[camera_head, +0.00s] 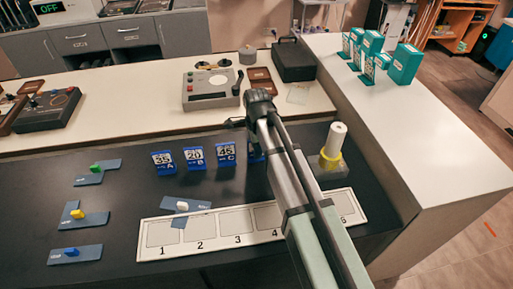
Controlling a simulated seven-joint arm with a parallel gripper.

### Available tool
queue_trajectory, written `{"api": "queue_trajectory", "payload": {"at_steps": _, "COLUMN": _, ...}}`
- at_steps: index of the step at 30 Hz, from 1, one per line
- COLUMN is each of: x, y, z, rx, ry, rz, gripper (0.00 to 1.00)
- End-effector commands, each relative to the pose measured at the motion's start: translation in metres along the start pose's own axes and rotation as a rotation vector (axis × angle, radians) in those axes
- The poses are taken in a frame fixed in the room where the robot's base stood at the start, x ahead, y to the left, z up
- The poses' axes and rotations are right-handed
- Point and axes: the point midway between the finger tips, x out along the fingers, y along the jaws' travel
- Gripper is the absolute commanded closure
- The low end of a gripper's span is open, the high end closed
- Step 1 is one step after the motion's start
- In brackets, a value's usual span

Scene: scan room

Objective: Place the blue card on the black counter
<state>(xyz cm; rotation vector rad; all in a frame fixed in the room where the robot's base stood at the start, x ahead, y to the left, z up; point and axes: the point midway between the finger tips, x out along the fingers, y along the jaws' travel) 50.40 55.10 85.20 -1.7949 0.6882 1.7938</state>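Several small blue cards with white number panels stand upright in a row on the black counter (125,205). The card marked 35 A (163,162) is at the left, then 20 B (194,157) and 45 C (226,154). Another blue card (255,151) is partly hidden behind my arm. I cannot tell which one the task means. The dark far end of my arm, where my gripper (257,107) seems to be, is above and beyond the row. Its fingers cannot be made out, so neither their opening nor any held thing can be told.
A white numbered strip (160,253) lies along the counter's front, partly under my arm. Flat blue-grey pieces with green (95,168), yellow (77,214), blue (71,252) and white (182,206) blocks lie around. A white-and-yellow cylinder (333,145) stands right of my arm. Teal boxes (405,64) stand on the white side counter.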

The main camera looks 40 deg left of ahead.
Motion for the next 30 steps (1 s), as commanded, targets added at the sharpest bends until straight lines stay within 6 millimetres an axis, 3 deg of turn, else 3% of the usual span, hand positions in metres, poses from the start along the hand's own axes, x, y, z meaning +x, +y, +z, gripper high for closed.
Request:
{"api": "queue_trajectory", "payload": {"at_steps": 4, "x": 0.000, "y": 0.000, "z": 0.000, "rx": 0.000, "ry": 0.000, "rz": 0.000, "gripper": 0.58}}
{"api": "queue_trajectory", "payload": {"at_steps": 14, "x": -0.004, "y": 0.000, "z": 0.000, "rx": 0.000, "ry": 0.000, "rz": -0.001, "gripper": 0.58}}
{"api": "queue_trajectory", "payload": {"at_steps": 20, "x": -0.027, "y": -0.001, "z": 0.000, "rx": 0.000, "ry": 0.000, "rz": -0.002, "gripper": 0.58}}
{"api": "queue_trajectory", "payload": {"at_steps": 30, "x": -0.084, "y": -0.001, "z": 0.000, "rx": 0.000, "ry": 0.000, "rz": -0.002, "gripper": 0.58}}
